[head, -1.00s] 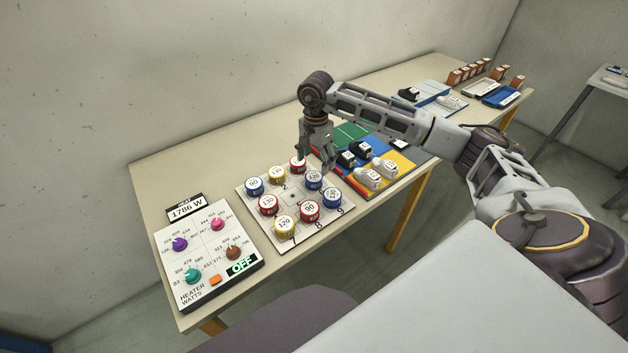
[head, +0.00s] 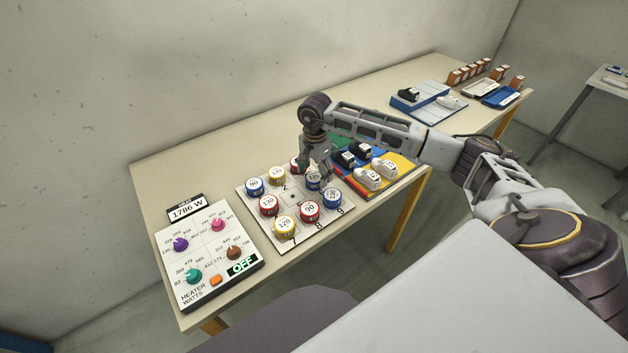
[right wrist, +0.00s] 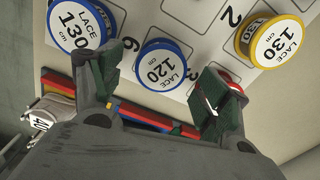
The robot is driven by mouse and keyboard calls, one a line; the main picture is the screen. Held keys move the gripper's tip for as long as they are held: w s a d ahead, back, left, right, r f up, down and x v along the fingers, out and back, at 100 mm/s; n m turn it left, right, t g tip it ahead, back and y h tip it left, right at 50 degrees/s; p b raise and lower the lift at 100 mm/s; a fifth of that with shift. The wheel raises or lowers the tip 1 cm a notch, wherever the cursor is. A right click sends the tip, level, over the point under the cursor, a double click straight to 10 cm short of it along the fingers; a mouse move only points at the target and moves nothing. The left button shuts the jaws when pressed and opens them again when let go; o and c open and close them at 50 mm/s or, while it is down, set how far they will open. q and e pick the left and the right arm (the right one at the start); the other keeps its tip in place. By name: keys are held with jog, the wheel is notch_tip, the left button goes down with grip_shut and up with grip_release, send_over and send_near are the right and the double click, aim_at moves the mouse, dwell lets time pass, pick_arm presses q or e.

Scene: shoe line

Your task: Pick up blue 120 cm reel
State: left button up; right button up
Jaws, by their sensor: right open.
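The blue 120 cm reel (head: 313,182) stands on the right side of the white numbered board, partly covered by my right gripper (head: 318,170). In the right wrist view the blue 120 cm reel (right wrist: 161,64) shows its label, and it lies between and just ahead of the two fingertips. My right gripper (right wrist: 158,84) is open and empty, with one finger on each side of the reel. A gap shows between the reel and each finger. My left gripper is not in view.
A blue 130 cm reel (right wrist: 80,27) is close by the left finger, and a red reel (right wrist: 231,78) is partly hidden behind the right finger. Several other reels stand on the board (head: 245,207). A coloured mat with shoes (head: 368,178) lies just right of it.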

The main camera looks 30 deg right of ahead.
aim_at(315, 176)
notch_tip(315, 176, down, 2)
jog(key=shift+f, duration=0.35)
pick_arm(q)
jog(key=shift+s+d+r, duration=0.1)
jog(key=shift+s+d, duration=0.15)
jog(key=shift+d, duration=0.1)
jog(key=shift+s, duration=0.35)
pick_arm(e)
jog(key=c, duration=1.1)
notch_tip(315, 176, up, 10)
jog(key=shift+f, duration=0.2)
jog(key=shift+r, duration=0.2)
pick_arm(q)
jog(key=shift+w+a+f, duration=0.15)
jog(key=shift+w+a, duration=0.05)
jog(key=shift+w, duration=0.2)
jog(key=shift+w+a+f, duration=0.1)
jog(key=shift+w+a, duration=0.05)
jog(key=shift+w, duration=0.25)
